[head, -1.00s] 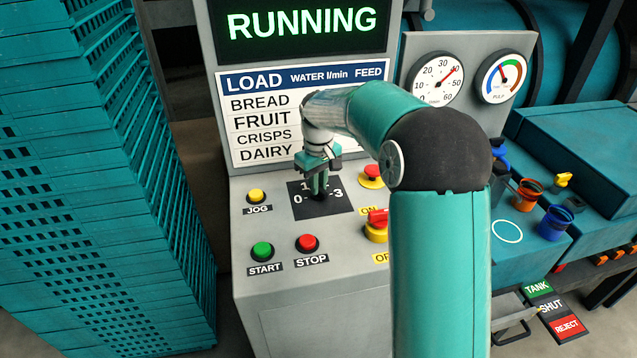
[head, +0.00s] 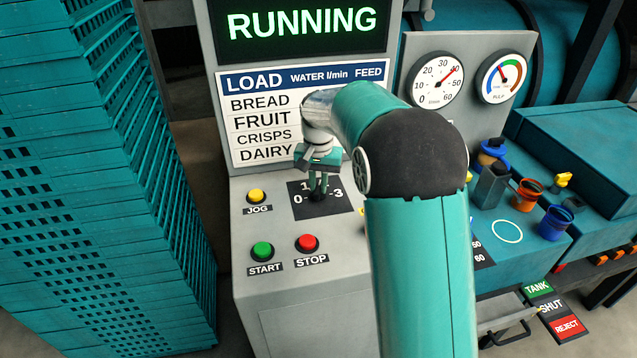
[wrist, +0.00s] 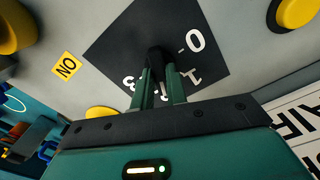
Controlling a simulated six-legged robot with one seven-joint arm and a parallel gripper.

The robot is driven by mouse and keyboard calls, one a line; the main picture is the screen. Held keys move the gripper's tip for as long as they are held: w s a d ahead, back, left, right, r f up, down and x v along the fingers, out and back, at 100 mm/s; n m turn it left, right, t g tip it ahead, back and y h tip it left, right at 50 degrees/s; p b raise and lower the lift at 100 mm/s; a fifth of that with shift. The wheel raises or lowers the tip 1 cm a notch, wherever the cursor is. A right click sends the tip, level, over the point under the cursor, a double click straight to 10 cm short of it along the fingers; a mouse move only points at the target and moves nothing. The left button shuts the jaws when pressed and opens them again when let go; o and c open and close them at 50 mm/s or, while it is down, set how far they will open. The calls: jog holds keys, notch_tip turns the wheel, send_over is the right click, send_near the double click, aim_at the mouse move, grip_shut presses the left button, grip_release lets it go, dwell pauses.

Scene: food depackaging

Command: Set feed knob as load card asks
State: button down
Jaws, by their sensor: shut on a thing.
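The feed knob (wrist: 156,58) is a black knob on a dark square plate (head: 339,194) marked with numbers; 0 and 3 show in the head view. My gripper (head: 318,188) is at the knob from above; its two fingers (wrist: 158,88) are shut on the knob in the wrist view. The knob's pointer direction is hard to tell. The load card (head: 262,142) lists BREAD, FRUIT, CRISPS and DAIRY, with columns for water and feed. My arm hides its figures. The screen (head: 302,22) above reads RUNNING in green.
A yellow JOG button (head: 257,196), a green START button (head: 263,251) and a red STOP button (head: 307,243) sit close by on the panel. My arm mostly hides the ON switch area. Stacked teal crates (head: 90,200) stand left. Two gauges (head: 436,80) are at right.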

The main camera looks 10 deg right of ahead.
aim_at(319, 187)
jog(key=shift+m, duration=0.6)
jog(key=c, duration=1.4)
grip_release()
notch_tip(319, 187, up, 14)
jog(key=shift+f, duration=0.15)
